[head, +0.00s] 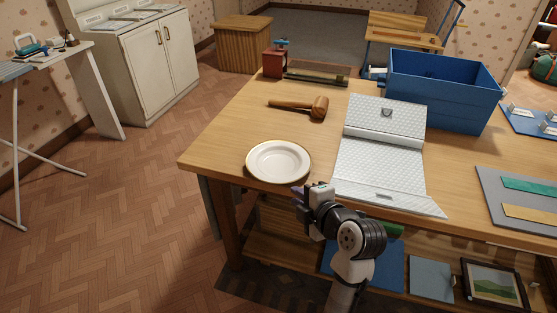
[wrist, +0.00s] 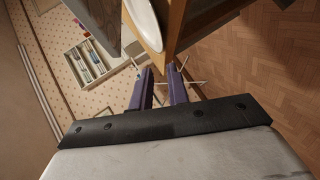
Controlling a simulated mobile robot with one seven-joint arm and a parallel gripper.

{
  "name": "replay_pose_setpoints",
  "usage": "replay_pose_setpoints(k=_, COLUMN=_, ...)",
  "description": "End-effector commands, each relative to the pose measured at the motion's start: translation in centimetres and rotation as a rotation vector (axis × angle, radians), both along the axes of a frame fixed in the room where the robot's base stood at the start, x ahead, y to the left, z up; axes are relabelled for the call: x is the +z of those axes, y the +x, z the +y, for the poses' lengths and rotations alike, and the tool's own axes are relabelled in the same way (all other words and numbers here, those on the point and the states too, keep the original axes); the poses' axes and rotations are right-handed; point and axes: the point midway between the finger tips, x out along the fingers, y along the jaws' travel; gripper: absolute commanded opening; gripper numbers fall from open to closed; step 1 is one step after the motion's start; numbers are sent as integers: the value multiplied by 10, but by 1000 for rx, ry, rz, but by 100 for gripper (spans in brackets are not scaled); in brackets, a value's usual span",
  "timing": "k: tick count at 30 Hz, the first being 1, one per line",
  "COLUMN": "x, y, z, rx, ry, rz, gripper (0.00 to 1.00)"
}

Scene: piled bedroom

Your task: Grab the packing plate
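The packing plate, taken to be the white round plate with a thin gold rim (head: 278,161), lies flat near the front left edge of the wooden table. Part of it shows at the top of the wrist view (wrist: 144,18). My gripper (head: 299,196) is just in front of the table edge, to the lower right of the plate and apart from it. In the wrist view its two purple fingers (wrist: 160,72) stand apart with nothing between them.
The wooden table (head: 222,140) also holds a wooden mallet (head: 304,106), a quilted silver-white folded case (head: 378,165), a blue crate (head: 445,92) and a grey board (head: 490,200). A lower shelf holds a framed picture (head: 493,284).

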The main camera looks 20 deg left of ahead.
Motion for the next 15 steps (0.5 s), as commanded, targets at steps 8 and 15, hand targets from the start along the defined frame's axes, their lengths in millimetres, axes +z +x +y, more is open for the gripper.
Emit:
replay_pose_setpoints(k=8, x=-21, y=33, z=36, rx=6, ry=-2, rz=2, gripper=17)
replay_pose_setpoints(k=15, x=-32, y=50, z=52, rx=3, ry=-2, rz=1, gripper=17)
